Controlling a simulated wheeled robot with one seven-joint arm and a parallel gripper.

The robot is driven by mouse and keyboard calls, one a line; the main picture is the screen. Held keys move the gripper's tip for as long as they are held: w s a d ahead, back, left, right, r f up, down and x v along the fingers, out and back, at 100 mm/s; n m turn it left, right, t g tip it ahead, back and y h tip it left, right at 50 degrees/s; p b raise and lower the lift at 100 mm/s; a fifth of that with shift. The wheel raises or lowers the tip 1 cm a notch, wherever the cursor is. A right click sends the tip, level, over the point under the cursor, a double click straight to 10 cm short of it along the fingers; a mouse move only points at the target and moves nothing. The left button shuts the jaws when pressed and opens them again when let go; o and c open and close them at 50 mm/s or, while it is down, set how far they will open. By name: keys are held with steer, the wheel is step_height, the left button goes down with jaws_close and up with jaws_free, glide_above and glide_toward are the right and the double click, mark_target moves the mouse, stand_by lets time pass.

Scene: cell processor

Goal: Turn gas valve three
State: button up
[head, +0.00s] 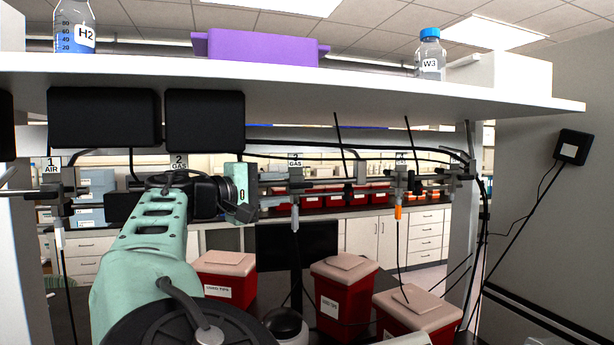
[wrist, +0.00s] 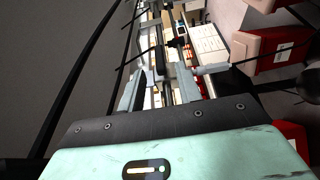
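A row of valves hangs on a rail under the shelf in the head view. A gas-labelled valve (head: 295,185) with a grey tip is just right of my gripper; its label number is too small to read surely. Another valve (head: 398,185) with an orange tip is further right, and an air valve (head: 57,205) is at the far left. My gripper (head: 256,205) is at rail height, pointing right, a little left of the nearest gas valve. In the wrist view my gripper (wrist: 160,85) has its fingers apart, with rail and valve parts beyond; I cannot tell whether they touch.
The white shelf (head: 300,82) runs above the rail and holds bottles and a purple box (head: 262,48). Black cables (head: 340,140) hang around the valves. Red bins with pale lids (head: 342,290) stand below. A grey wall (head: 545,220) is at the right.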

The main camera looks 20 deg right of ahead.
mark_target(308, 185)
steer(key=p+x, duration=0.3)
steer(key=x, duration=0.4)
steer(key=shift+d+r, duration=0.15)
steer(key=shift+w+d, duration=0.25)
steer(key=shift+d, duration=0.2)
jaws_close()
